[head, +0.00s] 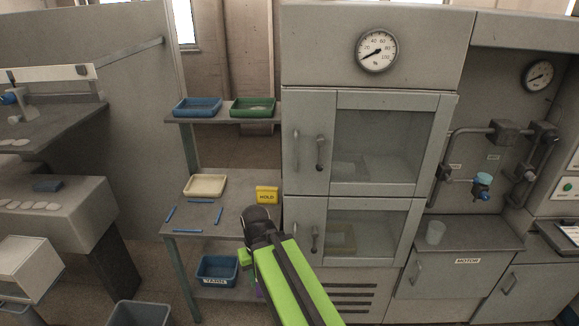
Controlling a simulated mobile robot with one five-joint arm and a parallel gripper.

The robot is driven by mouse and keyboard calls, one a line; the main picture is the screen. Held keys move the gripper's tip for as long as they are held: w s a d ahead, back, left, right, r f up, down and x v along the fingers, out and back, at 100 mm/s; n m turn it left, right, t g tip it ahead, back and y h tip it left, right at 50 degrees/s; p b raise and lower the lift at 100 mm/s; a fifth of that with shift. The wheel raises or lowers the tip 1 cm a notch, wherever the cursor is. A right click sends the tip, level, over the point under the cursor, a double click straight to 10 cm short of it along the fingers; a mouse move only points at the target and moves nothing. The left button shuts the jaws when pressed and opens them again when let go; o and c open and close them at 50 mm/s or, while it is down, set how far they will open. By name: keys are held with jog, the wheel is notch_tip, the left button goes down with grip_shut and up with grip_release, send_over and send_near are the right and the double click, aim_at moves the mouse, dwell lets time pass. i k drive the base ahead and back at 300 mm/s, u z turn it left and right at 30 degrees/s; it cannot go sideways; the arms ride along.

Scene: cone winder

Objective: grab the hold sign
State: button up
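The hold sign (267,195) is a small yellow block marked HOLD. It stands upright at the right end of the middle shelf (196,216), beside the grey cabinet. My green arm reaches up from the bottom of the head view. My gripper (257,216) shows as a dark end just in front of and below the sign in the picture. Whether it touches the sign cannot be told. The fingers are not clear enough to show whether they are open or shut.
A cream tray (205,186) and several blue strips lie on the same shelf, left of the sign. Blue (197,107) and green (252,107) trays sit on the shelf above. A blue bin (217,270) is below. The grey cabinet (305,150) closes off the right side.

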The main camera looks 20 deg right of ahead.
aim_at(265, 194)
jog(key=u, duration=0.05)
jog(key=i, duration=0.45)
jog(key=z, duration=0.35)
jog(key=k, duration=0.85)
jog(key=z, duration=0.15)
jog(key=i, duration=0.9)
jog(key=u, duration=0.15)
jog(key=k, duration=1.2)
jog(key=z, duration=0.05)
jog(key=i, duration=1.85)
jog(key=u, duration=0.55)
